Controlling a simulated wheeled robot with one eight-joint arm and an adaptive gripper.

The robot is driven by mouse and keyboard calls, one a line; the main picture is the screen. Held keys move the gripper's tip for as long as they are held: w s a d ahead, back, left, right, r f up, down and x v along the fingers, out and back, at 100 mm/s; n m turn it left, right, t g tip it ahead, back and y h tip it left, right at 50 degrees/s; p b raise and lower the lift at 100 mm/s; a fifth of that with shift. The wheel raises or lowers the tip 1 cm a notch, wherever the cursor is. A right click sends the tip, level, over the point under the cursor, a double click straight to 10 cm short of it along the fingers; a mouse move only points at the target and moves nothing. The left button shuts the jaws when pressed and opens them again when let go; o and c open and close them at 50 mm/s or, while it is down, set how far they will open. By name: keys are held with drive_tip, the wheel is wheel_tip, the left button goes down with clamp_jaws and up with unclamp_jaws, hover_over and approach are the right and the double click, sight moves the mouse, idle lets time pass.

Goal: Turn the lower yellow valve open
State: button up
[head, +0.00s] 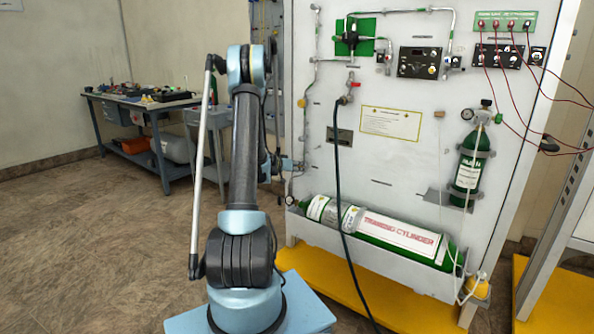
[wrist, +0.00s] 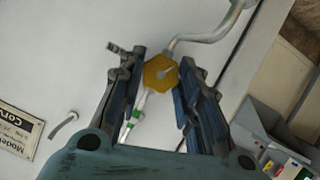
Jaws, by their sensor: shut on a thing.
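The yellow valve (wrist: 160,73) is a faceted knob with a pale pointer mark, on a metal pipe against the white panel. In the wrist view it sits between the two dark blue finger pads of my gripper (wrist: 163,66), which is shut on it. In the head view my gripper (head: 296,165) is at the panel's left edge, partly behind my arm, and the gripped valve cannot be made out there. Another yellow knob (head: 302,103) shows higher on the left pipe.
The white panel (head: 385,160) carries pipes, gauges and a black hose (head: 338,170). A green and silver training cylinder (head: 385,232) lies in a tray below. A small green cylinder (head: 470,165) hangs right. A cluttered workbench (head: 135,105) stands back left, with open floor before it.

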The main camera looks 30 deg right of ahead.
drive_tip(key=n+g, duration=0.1)
drive_tip(key=n+h, duration=0.1)
drive_tip(key=n, duration=0.1)
drive_tip(key=shift+w+a+f+g, duration=0.1)
drive_tip(key=shift+w+g, duration=0.2)
drive_tip(key=shift+g, duration=0.1)
drive_tip(key=o, duration=1)
drive_tip(key=shift+o, duration=0.2)
drive_tip(key=v, duration=1.2)
drive_tip(key=shift+f, duration=0.25)
drive_tip(key=shift+a, duration=0.1)
